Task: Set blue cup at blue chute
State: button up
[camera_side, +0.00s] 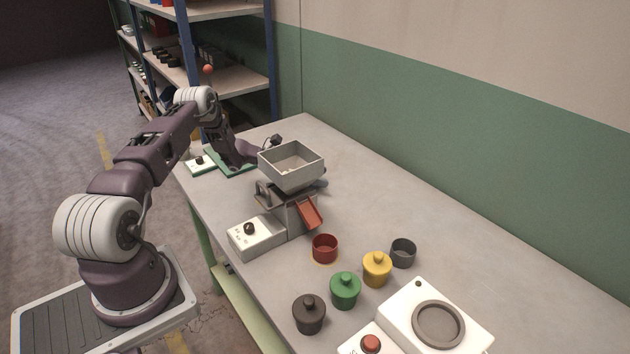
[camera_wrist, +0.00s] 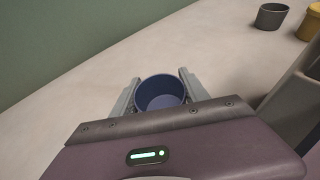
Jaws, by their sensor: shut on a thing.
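The blue cup (camera_wrist: 160,91) is upright, open-topped and looks empty in the wrist view. My gripper (camera_wrist: 160,98) is shut on it, one finger on each side. In the side view my gripper is mostly hidden behind the grey hopper (camera_side: 291,166), and the cup cannot be made out there. A small blue-grey piece (camera_side: 319,185) shows at the hopper's far right side; I cannot tell whether it is the blue chute. A red chute (camera_side: 310,213) slopes from the hopper's front, with a red cup (camera_side: 324,249) below it.
A switch box (camera_side: 255,237) stands left of the hopper. A grey cup (camera_side: 403,253), yellow pot (camera_side: 377,268), green pot (camera_side: 345,290) and dark pot (camera_side: 309,314) stand in front. A white device (camera_side: 470,336) is at the near end. Table along the wall is clear.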

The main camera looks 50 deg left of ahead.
jog(key=shift+f, duration=1)
jog(key=o, duration=1.3)
jog(key=shift+f, duration=0.1)
jog(key=v, duration=1.1)
jog(key=shift+s+a, duration=0.1)
jog(key=shift+o, duration=0.7)
jog(key=shift+s+a+r, duration=0.2)
jog(key=shift+s+r, duration=0.1)
